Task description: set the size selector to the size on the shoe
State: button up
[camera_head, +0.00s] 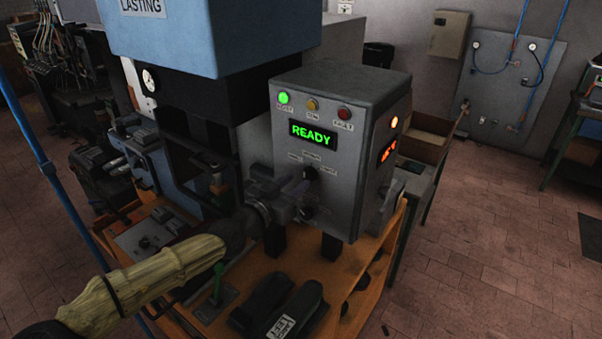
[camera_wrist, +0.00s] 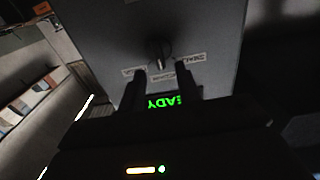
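The size selector is a dark knob (camera_head: 310,173) on the front of the grey control box (camera_head: 349,108), with small size labels above it. In the wrist view the picture is upside down; the knob (camera_wrist: 159,54) sits just beyond and between my fingertips, and the right label seems to read SMALL. Which label the knob points to is unclear. My gripper (camera_head: 298,192) is at the box front, its fingers (camera_wrist: 162,72) apart with a gap around the knob. Dark shoe-shaped pieces (camera_head: 300,306) lie on the orange bench; one carries a white label (camera_head: 281,327), too small to read surely.
The green READY display (camera_head: 313,135) and a green lamp (camera_head: 284,98) are lit on the box. The blue press (camera_head: 213,39) stands at the left. A green-handled lever (camera_head: 217,283) rises from the bench below my arm. Open floor lies to the right.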

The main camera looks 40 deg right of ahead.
aim_at(304, 175)
jog(key=shift+p+x, duration=0.4)
jog(key=shift+x, duration=1.35)
grip_shut()
jog(key=shift+w+n, duration=0.1)
jog(key=shift+n, duration=0.4)
jog(key=shift+w+a+f+n+p, duration=0.1)
jog(key=shift+w+n+p, duration=0.05)
jog(key=shift+n, duration=1.85)
jog(key=shift+w+a+f+n+p, duration=0.1)
jog(key=shift+w+n+p, duration=0.1)
jog(key=shift+n, duration=1.8)
